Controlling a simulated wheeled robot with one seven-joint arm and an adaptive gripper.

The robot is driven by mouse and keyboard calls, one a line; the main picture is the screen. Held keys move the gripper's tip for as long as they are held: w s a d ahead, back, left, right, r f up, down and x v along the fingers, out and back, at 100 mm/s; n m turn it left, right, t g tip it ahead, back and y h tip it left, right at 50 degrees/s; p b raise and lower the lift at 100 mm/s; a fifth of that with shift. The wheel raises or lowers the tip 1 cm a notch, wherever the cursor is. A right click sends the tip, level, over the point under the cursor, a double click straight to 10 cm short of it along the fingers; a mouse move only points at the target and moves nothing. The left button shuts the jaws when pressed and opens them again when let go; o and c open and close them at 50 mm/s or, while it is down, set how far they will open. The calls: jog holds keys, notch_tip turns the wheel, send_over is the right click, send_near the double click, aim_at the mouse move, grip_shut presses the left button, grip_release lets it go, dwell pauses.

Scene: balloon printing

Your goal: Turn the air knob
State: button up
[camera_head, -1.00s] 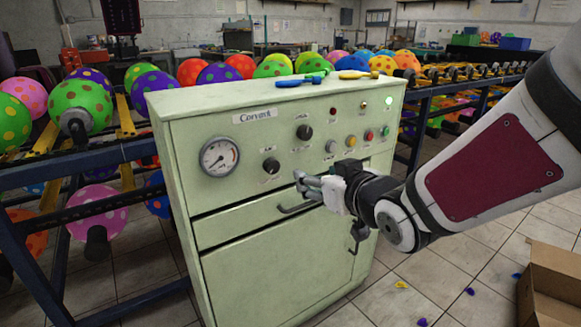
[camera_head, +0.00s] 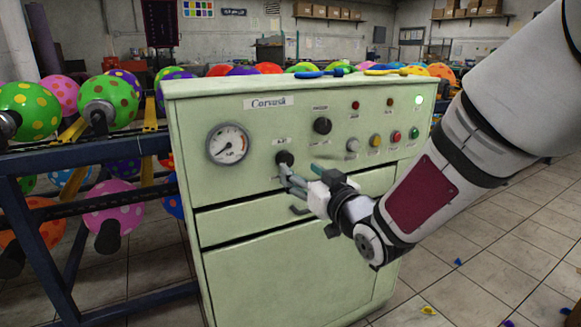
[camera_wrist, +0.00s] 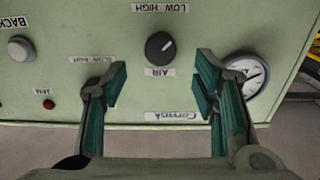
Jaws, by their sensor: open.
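The air knob (camera_wrist: 160,46) is a round black knob with a pale mark, between an "AIR" label and a "LOW HIGH" label in the upside-down wrist view. In the head view the same knob (camera_head: 285,158) sits on the pale green machine (camera_head: 290,270), right of and slightly below the gauge. My gripper (camera_wrist: 160,78) is open and empty, its teal-padded fingers spread to either side of the knob's line. In the head view my gripper (camera_head: 300,172) is just in front of the panel by the knob. I cannot tell whether a finger touches it.
A round gauge (camera_head: 228,145) is left of the knob, and a second black knob (camera_head: 322,125) is up and right. Coloured buttons (camera_head: 396,136) are farther right. Drawer and door fronts lie below. Racks of dotted balloons (camera_head: 102,97) stand at the left.

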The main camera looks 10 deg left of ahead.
aim_at(287, 161)
jog(key=b+x, duration=0.1)
jog(key=x, duration=0.5)
jog(key=shift+w+a, duration=0.15)
jog(key=shift+w, duration=0.05)
jog(key=c, duration=1.2)
